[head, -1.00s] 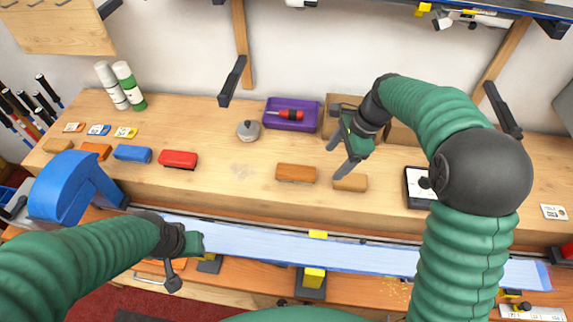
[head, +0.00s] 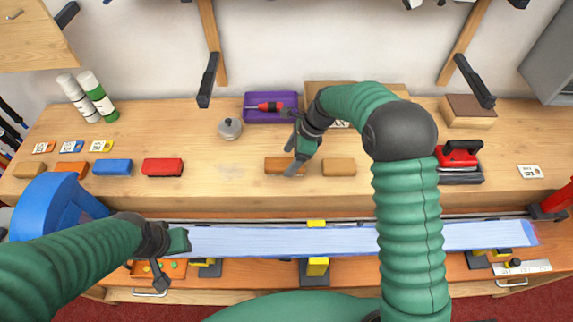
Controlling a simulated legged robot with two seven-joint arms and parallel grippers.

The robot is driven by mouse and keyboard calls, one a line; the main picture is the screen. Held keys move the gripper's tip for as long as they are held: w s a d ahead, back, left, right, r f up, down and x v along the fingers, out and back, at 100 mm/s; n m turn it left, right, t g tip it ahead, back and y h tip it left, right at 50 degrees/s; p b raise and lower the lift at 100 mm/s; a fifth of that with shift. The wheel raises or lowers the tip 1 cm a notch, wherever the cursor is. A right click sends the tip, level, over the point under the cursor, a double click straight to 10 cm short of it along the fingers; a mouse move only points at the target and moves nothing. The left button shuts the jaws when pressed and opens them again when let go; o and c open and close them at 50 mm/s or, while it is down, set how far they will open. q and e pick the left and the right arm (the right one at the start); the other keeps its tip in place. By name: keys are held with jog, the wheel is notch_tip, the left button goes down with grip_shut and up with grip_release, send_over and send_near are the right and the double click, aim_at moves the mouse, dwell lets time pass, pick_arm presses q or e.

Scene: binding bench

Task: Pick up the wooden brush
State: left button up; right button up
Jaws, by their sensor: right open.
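A brown wooden block, which looks like the wooden brush (head: 274,166), lies flat on the bench, left of a lighter tan block (head: 339,167). My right gripper (head: 291,160) is open and points down over the brush's right end, partly hiding it. Nothing shows between its fingers. I cannot tell whether its fingers touch the brush. My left gripper (head: 168,262) is low at the left, by the bench's front edge, far from the brush; its jaw opening is unclear.
A purple tray (head: 258,115) with a red-handled tool and a grey round pot (head: 230,129) stand behind the brush. A red block (head: 163,167) and a blue block (head: 113,167) lie to the left. A red-and-black tool (head: 459,160) stands at the right.

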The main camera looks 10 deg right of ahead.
aim_at(286, 162)
jog(key=x, duration=0.2)
jog(key=a+p+x, duration=0.1)
jog(key=x, duration=0.1)
jog(key=shift+w, duration=0.2)
jog(key=shift+d+f, duration=0.1)
jog(key=shift+f, duration=0.25)
jog(key=shift+w+d, duration=0.1)
jog(key=shift+d, duration=0.3)
jog(key=shift+d+f, duration=0.1)
jog(key=shift+d, duration=0.35)
jog(key=shift+c, duration=3.2)
jog(key=shift+a, duration=0.55)
jog(key=c, duration=0.5)
jog(key=shift+a, duration=0.15)
jog(key=c, duration=0.4)
jog(key=shift+d, duration=0.25)
jog(key=shift+d+r, duration=0.1)
jog(key=shift+r, duration=0.2)
notch_tip(286, 162, up, 9)
jog(key=shift+f+b, duration=0.15)
jog(key=shift+b, duration=0.45)
jog(key=shift+a+r, duration=0.25)
jog(key=shift+r, duration=0.3)
pick_arm(q)
jog(key=shift+s+a, duration=0.1)
jog(key=shift+a, duration=0.3)
pick_arm(e)
jog(key=shift+d+f, duration=0.1)
